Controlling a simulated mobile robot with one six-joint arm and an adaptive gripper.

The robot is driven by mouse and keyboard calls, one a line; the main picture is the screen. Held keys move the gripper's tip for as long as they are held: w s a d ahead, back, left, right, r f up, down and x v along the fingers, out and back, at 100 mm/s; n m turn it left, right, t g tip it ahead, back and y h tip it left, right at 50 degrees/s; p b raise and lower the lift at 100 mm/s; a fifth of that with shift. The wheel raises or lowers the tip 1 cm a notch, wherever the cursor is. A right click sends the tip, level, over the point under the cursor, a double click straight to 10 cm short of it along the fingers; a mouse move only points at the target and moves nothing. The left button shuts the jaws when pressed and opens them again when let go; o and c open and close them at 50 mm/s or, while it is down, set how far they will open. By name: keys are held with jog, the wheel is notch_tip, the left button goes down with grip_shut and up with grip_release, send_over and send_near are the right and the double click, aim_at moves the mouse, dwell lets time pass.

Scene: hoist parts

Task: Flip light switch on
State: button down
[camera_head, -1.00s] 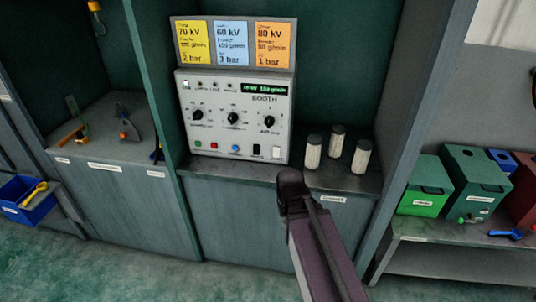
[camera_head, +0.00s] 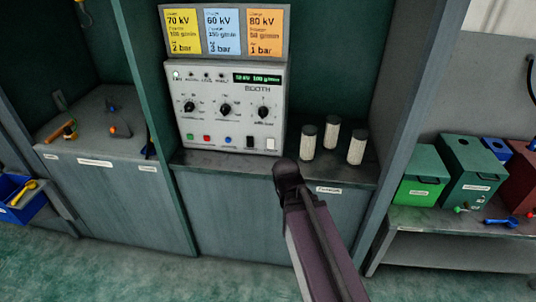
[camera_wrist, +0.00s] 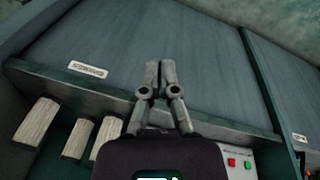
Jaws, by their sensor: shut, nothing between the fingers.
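The grey booth control panel (camera_head: 225,110) stands on the middle bench, with three knobs, a lit display and a lower row of buttons. A black rocker switch (camera_head: 250,142) and a white rocker switch (camera_head: 270,143) are at its lower right; I cannot read which is the light switch. In the wrist view the panel's edge (camera_wrist: 238,150) shows at lower right with red and green buttons; the rockers are hidden there. My gripper (camera_wrist: 160,70) is shut and empty, over the bench front and apart from the panel. In the head view my arm hides its fingers.
Three pale capped jars (camera_head: 331,138) stand right of the panel on the bench. Yellow, blue and orange setting cards (camera_head: 223,32) are above it. Partition walls flank the bay. Green bins (camera_head: 420,178) sit on a shelf at right. The floor in front is clear.

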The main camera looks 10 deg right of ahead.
jog(key=w+d+f+n+t+h+b, duration=0.1)
jog(key=w+f+n+t+h+b, duration=0.15)
jog(key=w+t+b, duration=0.35)
jog(key=w+d+f+n+t+h+b, duration=0.1)
jog(key=w+d+n+h+b, duration=0.2)
jog(key=w, duration=0.4)
jog(key=w+a+r+n+t+y+b, duration=0.1)
jog(key=w+a+r+n+t+b, duration=0.1)
jog(key=w+a+n+t+b, duration=0.5)
jog(key=shift+w+a+n, duration=0.55)
jog(key=shift+a+n, duration=0.1)
jog(key=shift+a, duration=0.05)
jog(key=shift+y+b, duration=0.25)
jog(key=shift+b, duration=0.05)
